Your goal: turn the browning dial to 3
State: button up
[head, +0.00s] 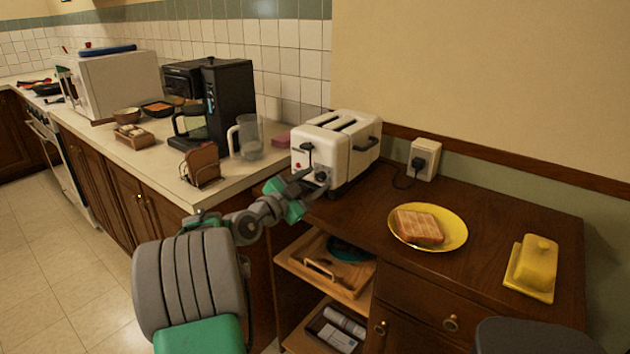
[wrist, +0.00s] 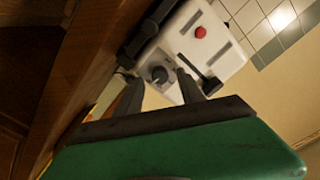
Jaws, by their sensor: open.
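The white toaster (head: 337,150) stands on the dark wooden cabinet, with two empty-looking slots on top and its control end facing my arm. The browning dial (wrist: 160,75) is a round dark knob on that end; it also shows in the head view (head: 322,176). A red button (wrist: 200,32) and a dark lever (wrist: 207,84) are on the same face. My gripper (wrist: 158,80) is open, its two dark fingers pointing at the face on either side of the dial. I cannot tell whether they touch it. The dial's numbers are too small to read.
A yellow plate (head: 459,232) with toast (head: 418,226) and a yellow butter dish (head: 535,265) are to the right. The plug sits in the wall outlet (head: 425,158). A glass pitcher (head: 250,138) and toast rack (head: 203,165) stand left on the counter.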

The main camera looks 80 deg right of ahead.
jog(key=shift+s+d, duration=0.2)
jog(key=shift+d, duration=0.3)
grip_shut()
